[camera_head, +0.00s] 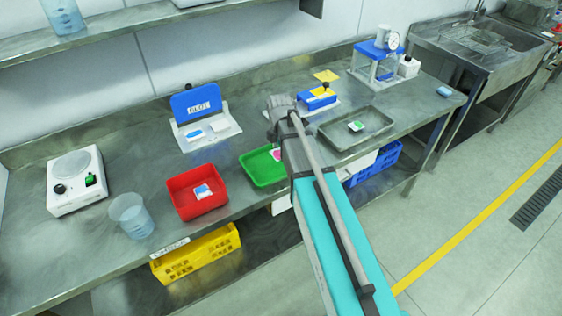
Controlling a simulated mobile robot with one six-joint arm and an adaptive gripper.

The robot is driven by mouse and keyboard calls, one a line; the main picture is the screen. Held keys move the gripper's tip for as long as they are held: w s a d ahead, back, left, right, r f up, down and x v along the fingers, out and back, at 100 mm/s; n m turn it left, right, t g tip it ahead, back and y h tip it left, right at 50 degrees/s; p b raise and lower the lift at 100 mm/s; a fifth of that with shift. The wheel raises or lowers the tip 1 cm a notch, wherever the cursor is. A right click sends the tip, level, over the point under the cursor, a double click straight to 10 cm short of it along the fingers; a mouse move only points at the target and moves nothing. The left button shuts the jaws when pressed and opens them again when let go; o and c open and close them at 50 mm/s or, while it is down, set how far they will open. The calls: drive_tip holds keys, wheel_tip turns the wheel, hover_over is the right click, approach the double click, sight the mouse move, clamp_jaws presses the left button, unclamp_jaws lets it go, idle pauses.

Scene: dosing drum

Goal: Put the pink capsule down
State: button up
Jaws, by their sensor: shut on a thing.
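My gripper (273,134) is at the end of my arm, above the back edge of the green tray (259,177). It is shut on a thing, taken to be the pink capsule. My arm covers most of the fingers, and I cannot make out the capsule between them. A small pink and white patch (277,154) shows at the green tray, beside my arm. I cannot tell whether it is a card in the tray or part of the capsule.
A red tray (181,208) with a card stands left of the green one, a grey tray (340,137) right. Behind are a blue-lidded case (178,104) and a blue device (318,99). A beaker (131,217) and white scale (62,199) stand left. Bare bench lies between.

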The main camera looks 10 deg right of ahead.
sight(280, 162)
drive_tip(key=shift+w+f, duration=0.15)
drive_tip(key=shift+f, duration=0.05)
idle(0.3)
drive_tip(key=shift+w+d+f+b, duration=0.1)
drive_tip(key=shift+w+f+b, duration=0.25)
drive_tip(key=shift+f+b, duration=1.6)
drive_tip(key=shift+b, duration=0.1)
drive_tip(key=shift+f, duration=0.1)
drive_tip(key=o, duration=0.9)
drive_tip(key=shift+r, duration=0.2)
wheel_tip(280, 162, up, 12)
drive_tip(key=p, duration=1.2)
